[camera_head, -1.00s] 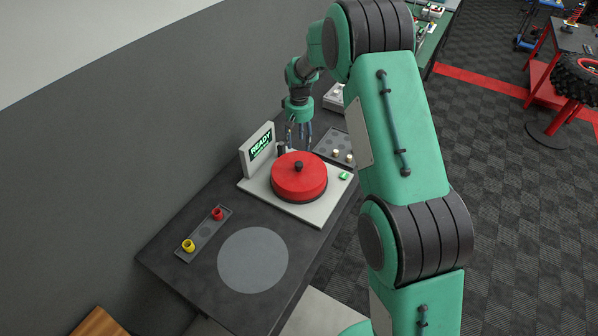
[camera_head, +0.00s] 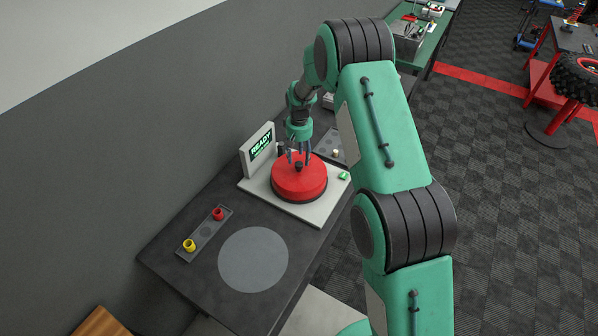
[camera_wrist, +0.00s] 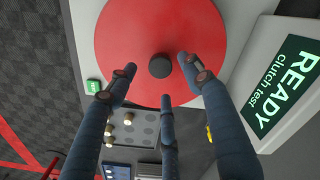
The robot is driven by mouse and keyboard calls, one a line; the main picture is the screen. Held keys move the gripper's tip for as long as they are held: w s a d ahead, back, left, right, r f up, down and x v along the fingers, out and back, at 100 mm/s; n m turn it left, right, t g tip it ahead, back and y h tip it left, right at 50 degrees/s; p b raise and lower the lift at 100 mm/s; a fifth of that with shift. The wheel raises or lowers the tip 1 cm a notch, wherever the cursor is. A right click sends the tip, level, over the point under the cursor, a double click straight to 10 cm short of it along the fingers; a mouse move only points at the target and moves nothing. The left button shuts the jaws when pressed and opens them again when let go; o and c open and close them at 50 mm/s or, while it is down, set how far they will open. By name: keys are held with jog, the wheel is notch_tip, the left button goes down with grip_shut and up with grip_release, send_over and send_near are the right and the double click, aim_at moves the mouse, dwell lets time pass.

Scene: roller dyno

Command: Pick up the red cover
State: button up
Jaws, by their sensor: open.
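The red cover (camera_head: 297,179) is a round red lid with a black knob (camera_wrist: 160,66) at its centre. It sits on a dark round base on a pale plate (camera_head: 318,214) on the dark bench. It also fills the upper middle of the wrist view (camera_wrist: 150,28). My gripper (camera_head: 299,158) is open and empty, pointing down above the cover. In the wrist view my gripper's fingers (camera_wrist: 155,85) spread around the near side of the knob, apart from it. Whether any fingertip touches the lid cannot be told.
A sign reading "READY" (camera_head: 260,145) stands at the plate's back left, close to my gripper. A green button (camera_head: 343,176) is at the plate's right. A grey disc (camera_head: 253,260) and a strip with red and yellow pieces (camera_head: 204,230) lie nearer on the bench.

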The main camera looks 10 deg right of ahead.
aim_at(299, 163)
jog(key=shift+a+f+p, duration=0.1)
jog(key=shift+f+p, duration=0.55)
jog(key=shift+f, duration=1.95)
jog(key=shift+c, duration=0.2)
grip_shut()
